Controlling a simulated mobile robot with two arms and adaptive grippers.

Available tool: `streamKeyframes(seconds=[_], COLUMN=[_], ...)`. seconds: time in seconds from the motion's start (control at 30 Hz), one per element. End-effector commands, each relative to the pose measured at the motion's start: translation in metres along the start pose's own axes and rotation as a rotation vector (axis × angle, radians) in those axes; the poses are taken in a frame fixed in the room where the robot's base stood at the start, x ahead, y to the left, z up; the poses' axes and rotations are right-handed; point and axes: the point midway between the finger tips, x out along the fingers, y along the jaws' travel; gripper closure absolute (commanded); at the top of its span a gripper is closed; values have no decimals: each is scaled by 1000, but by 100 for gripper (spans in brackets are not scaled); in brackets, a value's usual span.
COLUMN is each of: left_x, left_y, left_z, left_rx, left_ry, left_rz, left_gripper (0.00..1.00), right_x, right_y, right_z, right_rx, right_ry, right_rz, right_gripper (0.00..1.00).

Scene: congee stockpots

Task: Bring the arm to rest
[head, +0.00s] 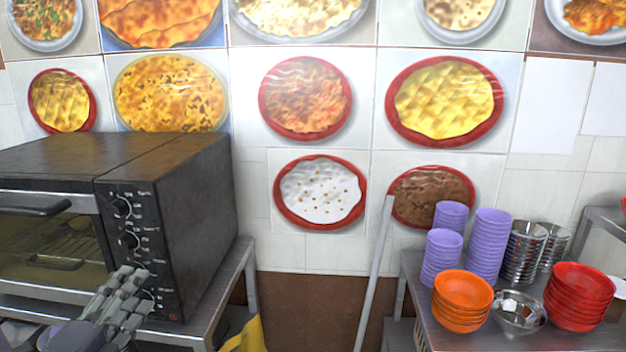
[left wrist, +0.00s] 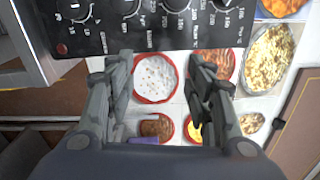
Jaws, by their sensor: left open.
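My left gripper (head: 126,292) shows at the lower left of the head view, in front of the oven's control panel. In the left wrist view my left gripper (left wrist: 160,88) has its two dark fingers spread apart, with nothing between them but the distant wall pictures. The gripper is open and empty. My right gripper shows in neither view.
A black toaster oven (head: 185,210) stands on a metal table (head: 232,290) at the left; its knobs also show close by in the left wrist view. Purple cups (head: 488,245), orange bowls (head: 462,300) and red bowls (head: 578,296) stand on a right-hand table. A pole (head: 375,275) leans between.

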Motion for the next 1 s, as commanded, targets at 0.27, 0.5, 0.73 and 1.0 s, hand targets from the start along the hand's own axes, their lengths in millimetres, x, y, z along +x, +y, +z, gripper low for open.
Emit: streamKeyframes(seconds=[0.27, 0.5, 0.73, 1.0], left_x=[-15, -54, -119, -206], left_y=[80, 158, 232, 288], left_z=[-37, -63, -94, -138], left_rx=[-412, -732, -1008, -1260], left_ry=[-141, -325, -538, -772], left_rz=[177, 401, 667, 965], left_gripper=[51, 51, 51, 51], right_x=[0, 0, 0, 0], right_y=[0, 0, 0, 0], right_z=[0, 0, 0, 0], right_rx=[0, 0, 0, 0], right_ry=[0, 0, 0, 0], right_rz=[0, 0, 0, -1], right_gripper=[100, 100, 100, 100])
